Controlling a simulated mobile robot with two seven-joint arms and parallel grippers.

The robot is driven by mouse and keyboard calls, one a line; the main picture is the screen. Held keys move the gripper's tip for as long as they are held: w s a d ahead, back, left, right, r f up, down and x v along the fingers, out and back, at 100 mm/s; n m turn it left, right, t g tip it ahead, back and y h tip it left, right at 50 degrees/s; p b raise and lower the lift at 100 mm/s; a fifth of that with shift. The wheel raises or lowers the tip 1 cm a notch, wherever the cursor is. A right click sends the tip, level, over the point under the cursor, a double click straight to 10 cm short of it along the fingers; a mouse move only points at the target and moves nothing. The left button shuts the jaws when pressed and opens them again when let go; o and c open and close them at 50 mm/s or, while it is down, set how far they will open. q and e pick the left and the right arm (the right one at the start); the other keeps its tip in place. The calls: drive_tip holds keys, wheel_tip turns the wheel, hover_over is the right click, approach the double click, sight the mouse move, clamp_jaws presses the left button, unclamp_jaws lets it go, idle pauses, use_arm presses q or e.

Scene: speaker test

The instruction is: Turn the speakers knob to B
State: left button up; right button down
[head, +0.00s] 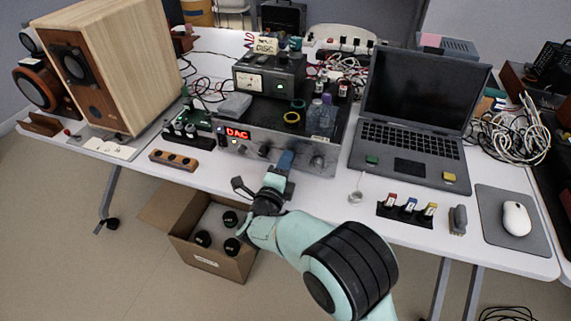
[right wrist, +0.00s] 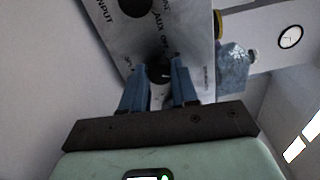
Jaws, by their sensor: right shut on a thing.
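The silver amplifier (head: 300,153) with a red "DAC" display stands on the white table in the head view. My right gripper (head: 286,160) is at its front panel, right of the middle. In the right wrist view its two blue fingers (right wrist: 159,82) are shut on a small black knob (right wrist: 158,72), one finger on each side. Lettering near the knob includes "OFF", but most is too small or hidden to read. I cannot tell which mark the knob points to. My left gripper is not in view.
A laptop (head: 415,135) stands right of the amplifier, with a black holder of small coloured pieces (head: 406,212) before it. A wooden speaker (head: 120,60) stands at left. An open cardboard box (head: 215,255) sits on the floor below my right arm.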

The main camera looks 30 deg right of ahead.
drive_tip(key=c, duration=0.9)
unclamp_jaws()
drive_tip(key=shift+o, duration=0.2)
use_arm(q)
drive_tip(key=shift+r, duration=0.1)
use_arm(e)
drive_tip(key=shift+a, duration=0.1)
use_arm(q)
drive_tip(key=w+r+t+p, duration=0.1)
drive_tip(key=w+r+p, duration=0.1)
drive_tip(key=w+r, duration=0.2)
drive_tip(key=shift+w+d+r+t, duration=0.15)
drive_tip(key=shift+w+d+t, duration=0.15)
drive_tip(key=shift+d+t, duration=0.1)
use_arm(e)
drive_tip(key=v, duration=1.3)
drive_tip(key=shift+s, duration=0.1)
